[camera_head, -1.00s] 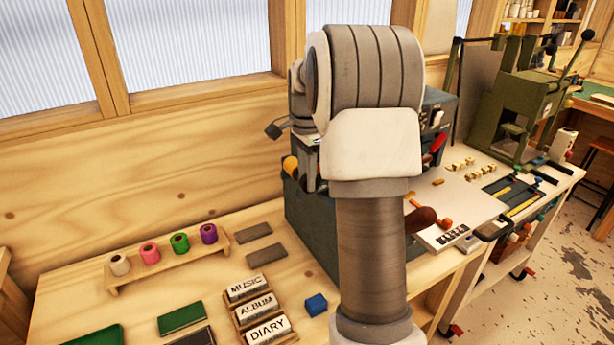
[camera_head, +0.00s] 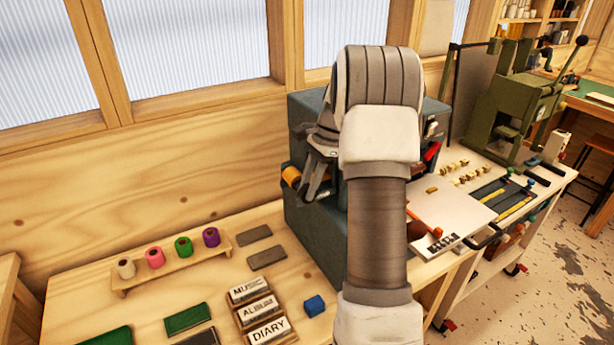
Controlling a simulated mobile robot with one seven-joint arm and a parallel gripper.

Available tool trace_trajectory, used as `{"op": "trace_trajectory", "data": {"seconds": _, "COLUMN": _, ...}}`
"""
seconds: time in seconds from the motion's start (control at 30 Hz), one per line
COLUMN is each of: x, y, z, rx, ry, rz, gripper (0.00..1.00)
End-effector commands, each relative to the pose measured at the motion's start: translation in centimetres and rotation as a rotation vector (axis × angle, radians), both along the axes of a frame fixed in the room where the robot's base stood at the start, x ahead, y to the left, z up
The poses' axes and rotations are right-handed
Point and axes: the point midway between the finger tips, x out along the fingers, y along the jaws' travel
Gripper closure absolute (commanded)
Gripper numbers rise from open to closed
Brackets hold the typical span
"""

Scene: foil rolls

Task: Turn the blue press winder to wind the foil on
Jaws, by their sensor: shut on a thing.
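The blue press (camera_head: 312,225) is a large blue-grey machine on the bench, partly hidden behind my arm. A gold-yellow foil roll (camera_head: 291,176) shows at its left side. My gripper (camera_head: 315,188) points down at the press's left side, just right of the foil roll. Its fingers are shut on the winder, which they and my wrist mostly hide. How far the winder is turned cannot be seen.
Several coloured foil rolls stand on a wooden rack (camera_head: 175,268) at the left. A green press (camera_head: 510,110) stands at the back right. My arm blocks the view of the press front.

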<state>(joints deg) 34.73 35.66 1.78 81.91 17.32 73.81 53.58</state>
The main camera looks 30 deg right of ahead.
Motion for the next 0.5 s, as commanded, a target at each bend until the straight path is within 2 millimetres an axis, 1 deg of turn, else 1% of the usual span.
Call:
{"op": "trace_trajectory", "data": {"seconds": 0.13, "x": -0.03, "y": -0.12, "z": 0.13, "rx": 0.042, "ry": -0.002, "rz": 0.0, "gripper": 1.0}}
{"op": "trace_trajectory", "data": {"seconds": 0.43, "x": -0.01, "y": -0.13, "z": 0.0, "rx": 0.045, "ry": -0.005, "rz": 0.0, "gripper": 1.0}}
{"op": "trace_trajectory", "data": {"seconds": 0.47, "x": -0.01, "y": -0.13, "z": 0.0, "rx": 0.045, "ry": -0.005, "rz": 0.0, "gripper": 0.68}}
{"op": "trace_trajectory", "data": {"seconds": 0.5, "x": -0.01, "y": -0.13, "z": 0.0, "rx": 0.045, "ry": -0.005, "rz": 0.0, "gripper": 0.61}}
